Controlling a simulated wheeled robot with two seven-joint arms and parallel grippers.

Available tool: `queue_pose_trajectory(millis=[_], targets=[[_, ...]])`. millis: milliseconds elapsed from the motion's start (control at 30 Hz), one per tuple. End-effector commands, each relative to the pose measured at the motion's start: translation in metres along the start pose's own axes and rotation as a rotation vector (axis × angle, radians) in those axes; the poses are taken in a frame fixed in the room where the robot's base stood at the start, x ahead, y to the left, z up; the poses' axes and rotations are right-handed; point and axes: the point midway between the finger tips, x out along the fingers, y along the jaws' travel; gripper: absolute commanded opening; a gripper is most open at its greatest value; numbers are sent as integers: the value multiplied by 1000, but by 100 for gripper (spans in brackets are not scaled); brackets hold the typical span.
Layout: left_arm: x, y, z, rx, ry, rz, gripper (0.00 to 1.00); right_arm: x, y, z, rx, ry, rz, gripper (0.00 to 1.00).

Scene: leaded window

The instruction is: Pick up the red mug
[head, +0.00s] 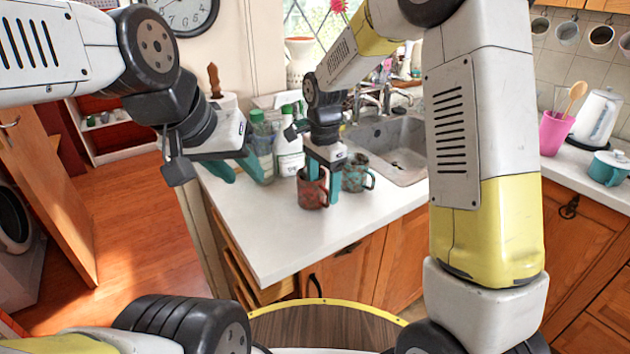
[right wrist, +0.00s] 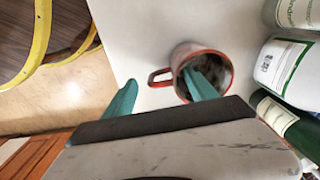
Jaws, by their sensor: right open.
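The red mug (head: 311,193) stands upright on the white counter, dark-speckled, near the sink. My right gripper (head: 324,183) is over it, pointing down, with its teal fingers apart. In the right wrist view, one finger reaches into the opening of the red mug (right wrist: 223,72) and the other is outside it. The mug's handle lies between the fingers of the right gripper (right wrist: 156,84). Whether a finger touches the mug I cannot tell. My left gripper (head: 236,170) is open and empty, beside the counter's left end.
A greenish mug (head: 357,176) stands close to the right of the red mug. Green-capped bottles (head: 262,145) stand close behind, left. The sink (head: 395,150) lies beyond. The front of the white counter (head: 275,235) is clear.

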Motion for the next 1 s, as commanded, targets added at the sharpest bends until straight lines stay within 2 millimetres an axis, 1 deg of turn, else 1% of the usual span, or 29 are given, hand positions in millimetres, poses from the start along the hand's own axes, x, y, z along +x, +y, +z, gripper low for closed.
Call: queue_pose_trajectory(millis=[200,300,400,600,633,933,967,1000], targets=[[0,0,0,0,0,0,36,33,0,-4,-1,-2,3,66],[0,0,0,0,0,0,36,45,0,-4,-1,-1,2,66],[0,0,0,0,0,0,36,50,-1,-4,-2,-1,0,66],[0,0,0,0,0,0,36,50,-1,-4,-2,0,-1,66],[0,0,0,0,0,0,36,50,-1,-4,-2,0,-1,64],[0,0,0,0,0,0,36,50,-1,-4,-2,0,0,5],[0,0,0,0,0,0,36,50,-1,-4,-2,0,0,0],[0,0,0,0,0,0,36,50,-1,-4,-2,0,0,0]])
